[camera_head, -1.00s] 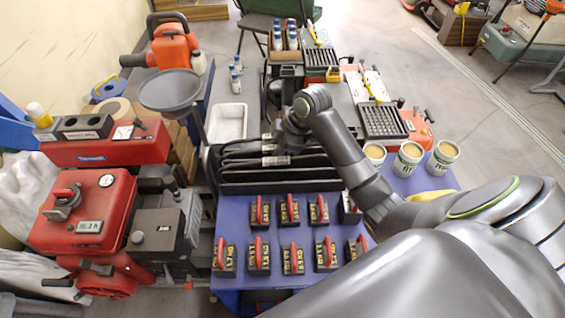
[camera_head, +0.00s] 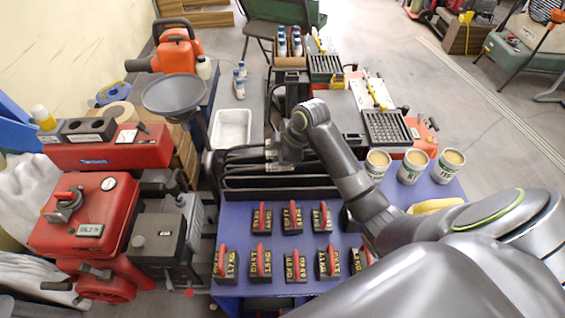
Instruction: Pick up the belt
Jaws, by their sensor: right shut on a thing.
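Several black belts lie side by side in a dark slotted rack (camera_head: 283,193) at the back of the blue table. The belt (camera_head: 243,158) shows as dark bands running left from my right gripper. My right gripper (camera_head: 281,160) reaches in over the rack from the right and is shut on a belt at its right part. The fingertips are dark against dark, so the exact grip is hard to see. My left gripper is not in view.
Several black weights with red handles (camera_head: 262,218) stand on the blue table (camera_head: 226,206) in front of the rack. Several open cans (camera_head: 411,166) stand at right. A white tray (camera_head: 232,128) and a grey funnel (camera_head: 174,95) are behind. A red machine (camera_head: 85,215) stands left.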

